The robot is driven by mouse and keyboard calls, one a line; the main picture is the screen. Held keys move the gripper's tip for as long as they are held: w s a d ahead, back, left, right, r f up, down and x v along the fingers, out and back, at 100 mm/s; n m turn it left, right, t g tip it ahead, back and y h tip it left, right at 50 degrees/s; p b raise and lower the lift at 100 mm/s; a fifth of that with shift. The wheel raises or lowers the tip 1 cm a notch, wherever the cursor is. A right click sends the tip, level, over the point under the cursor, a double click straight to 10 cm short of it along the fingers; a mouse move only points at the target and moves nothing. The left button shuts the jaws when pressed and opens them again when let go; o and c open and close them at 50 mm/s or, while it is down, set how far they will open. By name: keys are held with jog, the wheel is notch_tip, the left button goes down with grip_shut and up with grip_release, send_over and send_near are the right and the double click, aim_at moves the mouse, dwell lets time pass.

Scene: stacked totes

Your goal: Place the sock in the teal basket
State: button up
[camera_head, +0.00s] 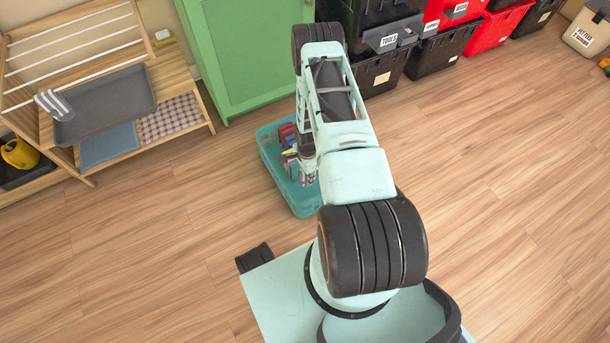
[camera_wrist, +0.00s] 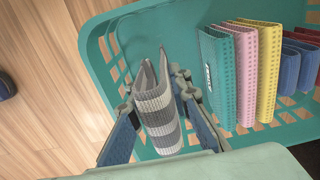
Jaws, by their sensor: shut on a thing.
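A grey-and-white striped sock (camera_wrist: 160,118) is between the fingers of my gripper (camera_wrist: 156,98) in the wrist view, and the fingers are shut on it. The teal basket (camera_wrist: 95,45) lies below and around the sock in that view. In the head view the teal basket (camera_head: 304,205) stands on the floor, partly hidden by my arm. My gripper (camera_head: 308,176) is over the basket there. The held sock cannot be made out in the head view. I cannot tell whether the sock touches the basket floor.
A similar striped sock (camera_head: 54,104) lies on a grey tray (camera_head: 110,103) on the wooden rack. A green cabinet (camera_head: 250,50) and stacked totes (camera_head: 440,52) stand behind.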

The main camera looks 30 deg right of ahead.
notch_tip(320, 180, down, 9)
jog(key=b, duration=0.3)
jog(key=shift+f, duration=0.15)
jog(key=shift+f, duration=0.1)
jog(key=o, duration=0.9)
jog(key=shift+o, duration=0.2)
notch_tip(320, 180, up, 12)
jog(key=p, duration=0.4)
